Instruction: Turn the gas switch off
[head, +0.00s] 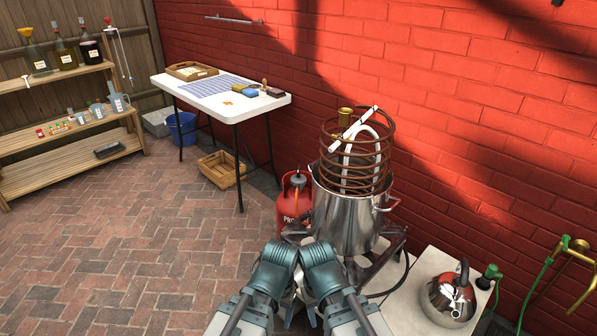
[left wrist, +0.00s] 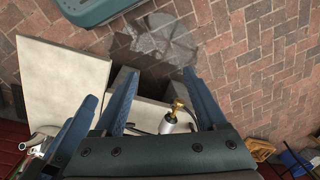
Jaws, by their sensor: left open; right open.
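The red gas bottle (head: 295,196) stands on the paving, left of the steel pot (head: 345,212) on its burner stand (head: 385,262). No switch is clearly readable in the head view. In the left wrist view, a small brass fitting on a pale cylinder (left wrist: 173,116), perhaps the gas switch, shows low between the fingers of my left gripper (left wrist: 160,92). That gripper is open, with nothing between its fingertips. My right gripper (head: 312,315) is close beside it, mostly hidden under the wrists in the head view; a blue finger (left wrist: 76,132) shows in the left wrist view.
A copper coil (head: 345,165) rises from the pot. A kettle (head: 450,298) stands on the pale slab (head: 408,305) at right, near a tap with a green hose (head: 532,285). A white table (head: 235,104) and shelves (head: 75,145) stand further back. Paving at left is clear.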

